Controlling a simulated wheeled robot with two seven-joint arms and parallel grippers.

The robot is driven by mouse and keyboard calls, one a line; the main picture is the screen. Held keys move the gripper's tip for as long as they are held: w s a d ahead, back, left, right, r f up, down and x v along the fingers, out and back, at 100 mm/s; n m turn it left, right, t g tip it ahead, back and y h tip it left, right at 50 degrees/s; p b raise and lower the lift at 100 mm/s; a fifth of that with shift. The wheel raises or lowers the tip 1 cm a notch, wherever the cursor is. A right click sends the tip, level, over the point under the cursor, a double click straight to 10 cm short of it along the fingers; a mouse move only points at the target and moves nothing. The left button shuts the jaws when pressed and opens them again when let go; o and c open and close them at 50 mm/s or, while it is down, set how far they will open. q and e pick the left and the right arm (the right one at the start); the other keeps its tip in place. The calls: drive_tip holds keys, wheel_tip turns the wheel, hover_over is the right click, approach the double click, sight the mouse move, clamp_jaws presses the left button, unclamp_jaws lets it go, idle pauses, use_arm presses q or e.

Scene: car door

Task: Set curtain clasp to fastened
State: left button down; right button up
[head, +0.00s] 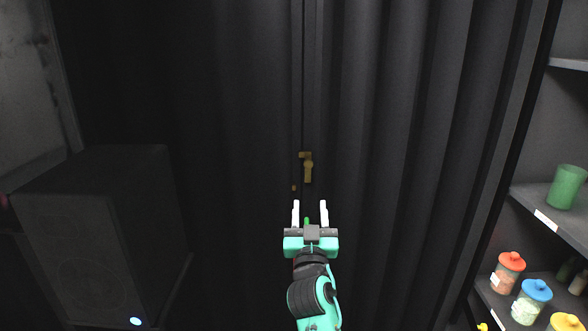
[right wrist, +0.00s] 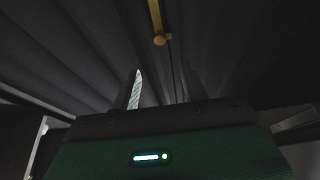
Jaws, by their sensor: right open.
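The brass curtain clasp (head: 308,168) is on the dark curtain (head: 400,120), at the vertical seam near the middle of the head view. Its long part stands upright, with a short piece jutting left at its top. A tiny brass bit (head: 294,188) shows just left of its lower end. My right gripper (head: 310,206) is open and empty, below the clasp in the picture and apart from it. In the right wrist view, a brass bar with a round knob (right wrist: 160,40) shows beyond and above the open fingers (right wrist: 163,88). My left gripper is out of view.
A dark speaker-like box (head: 95,235) stands at the left. Shelves at the right hold a green cup (head: 566,187), a red-lidded jar (head: 508,272) and a blue-lidded jar (head: 531,302). The space before the curtain around my gripper looks clear.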

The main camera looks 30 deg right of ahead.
sight(308, 166)
drive_tip(key=p+x, duration=0.6)
drive_tip(key=x, duration=0.6)
drive_tip(key=shift+w, duration=0.15)
drive_tip(key=shift+w+d+r, duration=0.1)
drive_tip(key=shift+w+d, duration=0.3)
drive_tip(key=shift+w, duration=0.1)
clamp_jaws()
